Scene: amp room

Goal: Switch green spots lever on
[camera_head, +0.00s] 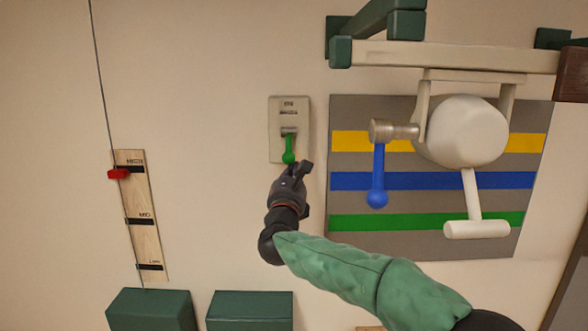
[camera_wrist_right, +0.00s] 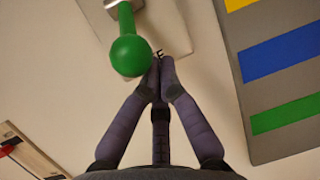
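The green lever (camera_head: 289,150) with a round knob hangs down from a pale switch plate (camera_head: 276,122) on the wall. In the right wrist view the green knob (camera_wrist_right: 130,55) is large, just left of my fingertips, and partly hides the plate (camera_wrist_right: 180,25). My right gripper (camera_head: 300,166) is just below and slightly right of the knob. In the wrist view the right gripper (camera_wrist_right: 161,64) has its fingertips together with nothing between them. I cannot tell whether they touch the knob. My left gripper is not in view.
Right of the plate is a grey panel (camera_head: 345,110) with yellow, blue and green stripes. A blue-knobbed lever (camera_head: 378,180) and a white drum with a crank (camera_head: 460,130) stand before it. A wooden scale (camera_head: 140,205) with a red marker (camera_head: 118,174) hangs at left.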

